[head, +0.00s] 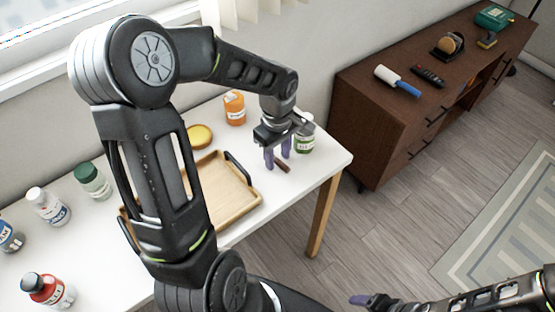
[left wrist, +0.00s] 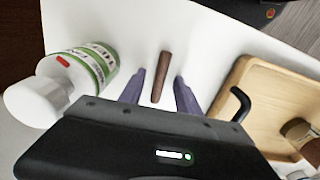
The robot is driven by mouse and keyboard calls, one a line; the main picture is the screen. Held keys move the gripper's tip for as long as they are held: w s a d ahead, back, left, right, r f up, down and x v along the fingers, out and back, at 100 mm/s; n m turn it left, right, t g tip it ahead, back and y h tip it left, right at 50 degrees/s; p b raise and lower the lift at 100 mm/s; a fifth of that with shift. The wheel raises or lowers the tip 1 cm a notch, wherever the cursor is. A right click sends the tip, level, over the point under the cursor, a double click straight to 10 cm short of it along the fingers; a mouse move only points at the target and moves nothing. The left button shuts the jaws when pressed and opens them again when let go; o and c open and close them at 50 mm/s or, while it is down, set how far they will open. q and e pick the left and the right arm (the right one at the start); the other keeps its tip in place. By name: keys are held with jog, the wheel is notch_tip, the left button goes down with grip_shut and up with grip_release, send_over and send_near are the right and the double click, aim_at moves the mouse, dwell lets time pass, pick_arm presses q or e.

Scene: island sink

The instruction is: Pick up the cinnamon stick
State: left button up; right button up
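The cinnamon stick (head: 282,165) is a short brown rod lying on the white table, right of the wooden tray. In the left wrist view the cinnamon stick (left wrist: 161,77) lies between the two purple fingers, with a gap on each side. My left gripper (head: 277,159) is open above the table at the stick; it also shows in the left wrist view (left wrist: 159,90). I cannot tell its exact height over the stick. My right gripper (head: 362,300) shows at the bottom right, away from the table; its opening is unclear.
A wooden tray (head: 252,205) with black handles sits left of the stick. A green-labelled bottle (head: 305,146) stands close behind the left gripper. An orange jar (head: 234,108), a yellow lid (head: 199,136) and several bottles stand farther left. A brown cabinet (head: 385,125) is at the right.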

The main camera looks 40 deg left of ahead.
dwell(0.4)
pick_arm(q)
grip_shut()
dwell(0.6)
